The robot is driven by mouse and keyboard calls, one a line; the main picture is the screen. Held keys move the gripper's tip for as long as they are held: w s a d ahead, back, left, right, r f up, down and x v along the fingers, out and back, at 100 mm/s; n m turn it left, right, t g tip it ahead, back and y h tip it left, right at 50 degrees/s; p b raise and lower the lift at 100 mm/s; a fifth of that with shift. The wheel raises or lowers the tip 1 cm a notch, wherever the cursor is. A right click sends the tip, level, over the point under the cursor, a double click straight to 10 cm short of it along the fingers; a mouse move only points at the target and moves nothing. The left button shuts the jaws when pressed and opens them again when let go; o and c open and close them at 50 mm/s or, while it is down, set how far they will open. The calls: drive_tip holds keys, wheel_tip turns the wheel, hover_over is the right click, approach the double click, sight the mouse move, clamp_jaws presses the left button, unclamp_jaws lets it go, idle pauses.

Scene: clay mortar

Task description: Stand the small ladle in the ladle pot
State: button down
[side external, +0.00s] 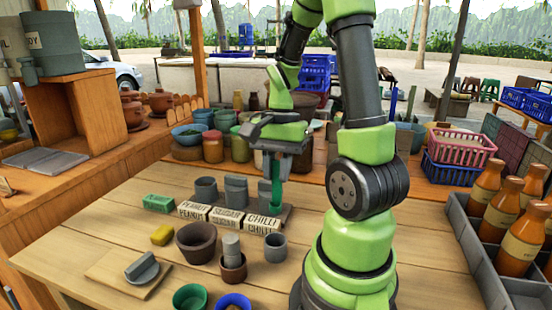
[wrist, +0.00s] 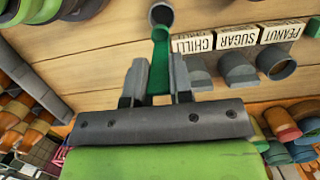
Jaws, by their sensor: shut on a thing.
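My gripper (side external: 277,150) is above the table behind the label blocks, shut on the green small ladle (side external: 276,190). The ladle hangs roughly upright below the fingers. In the wrist view the ladle (wrist: 159,65) sits between the two grey fingers (wrist: 158,90). A small grey cup, which looks like the ladle pot (side external: 275,247), stands empty on the table in front of the CHILLI label. A round grey opening, probably the same pot (wrist: 161,14), shows just past the ladle's far end in the wrist view. I cannot tell the ladle's exact height.
White blocks labelled PEANUT (side external: 194,211), SUGAR (side external: 228,217) and CHILLI (side external: 263,224) stand in a row, with grey pots (side external: 206,190) behind. A brown mortar (side external: 196,242), a brown cup (side external: 233,267) and a board (side external: 128,272) are to the left. A bottle crate (side external: 480,255) is at right.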

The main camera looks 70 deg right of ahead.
drive_tip(key=shift+f, duration=5.1)
drive_tip(key=c, duration=0.9)
unclamp_jaws()
drive_tip(key=shift+c, duration=0.2)
wheel_tip(320, 180, up, 10)
hover_over(277, 213)
drive_tip(key=d, duration=0.4)
drive_tip(key=shift+w+f, duration=0.1)
drive_tip(key=shift+w, duration=0.2)
